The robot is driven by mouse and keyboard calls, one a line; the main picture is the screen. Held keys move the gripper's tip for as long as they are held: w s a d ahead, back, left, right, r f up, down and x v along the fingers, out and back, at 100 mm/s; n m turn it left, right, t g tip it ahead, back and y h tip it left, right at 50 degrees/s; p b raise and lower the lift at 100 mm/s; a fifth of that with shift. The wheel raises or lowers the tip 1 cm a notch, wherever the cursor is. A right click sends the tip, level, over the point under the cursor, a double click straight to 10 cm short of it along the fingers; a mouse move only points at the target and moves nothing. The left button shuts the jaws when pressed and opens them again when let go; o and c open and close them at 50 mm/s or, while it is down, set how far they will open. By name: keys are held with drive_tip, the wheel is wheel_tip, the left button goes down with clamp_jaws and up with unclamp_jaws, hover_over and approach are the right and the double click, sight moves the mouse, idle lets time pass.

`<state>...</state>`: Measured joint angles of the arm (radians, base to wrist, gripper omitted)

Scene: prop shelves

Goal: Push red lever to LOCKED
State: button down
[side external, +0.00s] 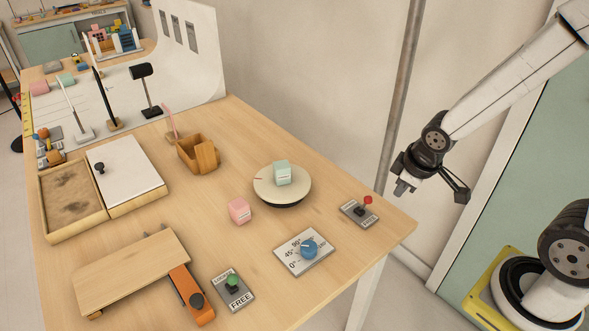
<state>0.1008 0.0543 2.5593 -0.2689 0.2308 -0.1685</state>
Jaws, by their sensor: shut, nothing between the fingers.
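The red lever (367,201) is a small red knob on a stem. It stands on a grey plate (359,213) near the right corner of the wooden table. The lettering on the plate near the front edge looks like FREE; the other label is too small to read. My gripper (403,188) is up in the air to the right of the red lever, beyond the table's right edge, apart from it. It is shut and empty.
A green lever (232,281) on a similar plate, a blue dial (308,248), a pink cube (239,210) and a round turntable (264,184) bearing a mint cube (282,172) are on the table (340,190). Bare wood surrounds the red lever's plate.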

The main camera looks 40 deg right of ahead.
sight(364, 205)
drive_tip(key=d+f+n+t+y, duration=0.1)
drive_tip(key=d+f+n, duration=0.4)
drive_tip(key=n, duration=1.2)
drive_tip(key=shift+s+d+t+y, duration=0.3)
drive_tip(key=shift+s+d+y, duration=0.15)
drive_tip(key=shift+d, duration=0.6)
drive_tip(key=shift+w+f, duration=0.1)
drive_tip(key=shift+f, duration=0.05)
drive_tip(key=shift+x, duration=4.7)
drive_tip(key=shift+w+a, duration=0.2)
drive_tip(key=shift+w, duration=0.75)
drive_tip(key=shift+w+a, duration=0.2)
drive_tip(key=shift+w, duration=0.75)
